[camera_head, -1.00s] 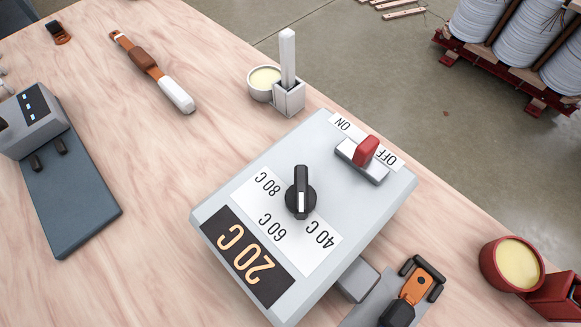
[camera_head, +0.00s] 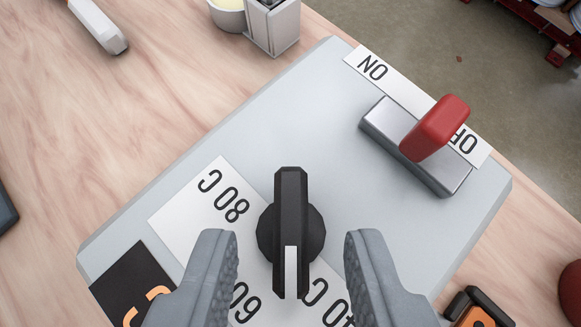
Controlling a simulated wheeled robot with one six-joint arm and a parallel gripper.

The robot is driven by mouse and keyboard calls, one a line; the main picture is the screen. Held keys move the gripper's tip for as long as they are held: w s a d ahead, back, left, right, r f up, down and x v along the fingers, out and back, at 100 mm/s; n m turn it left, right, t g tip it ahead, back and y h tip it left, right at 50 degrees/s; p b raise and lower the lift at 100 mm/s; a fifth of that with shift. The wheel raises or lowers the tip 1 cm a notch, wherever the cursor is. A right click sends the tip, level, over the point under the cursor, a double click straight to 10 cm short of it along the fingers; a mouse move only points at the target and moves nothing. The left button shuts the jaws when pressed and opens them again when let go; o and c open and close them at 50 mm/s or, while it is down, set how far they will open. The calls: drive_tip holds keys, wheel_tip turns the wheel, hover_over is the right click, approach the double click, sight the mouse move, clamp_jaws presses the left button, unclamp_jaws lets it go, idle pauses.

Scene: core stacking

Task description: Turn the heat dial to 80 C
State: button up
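The black heat dial (camera_head: 290,195) stands on the grey control box (camera_head: 310,120). Its white pointer mark faces the bottom of the picture, between the 60 C and 40 C labels. The 80 C label (camera_head: 222,196) lies to the upper left of the dial on a white plate. My gripper (camera_head: 290,250) is open, with one grey finger on each side of the dial's lower part. Both fingers stand apart from the knob, with gaps left and right. The display (camera_head: 130,285) is mostly cut off and partly hidden.
A red switch (camera_head: 436,128) leans toward OFF at the upper right of the box. A metal holder (camera_head: 272,25) and a pale cup (camera_head: 228,14) stand behind the box. An orange and black object (camera_head: 478,310) is at the lower right.

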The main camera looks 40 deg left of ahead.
sight(291, 231)
drive_tip(key=shift+x, duration=1.5)
clamp_jaws()
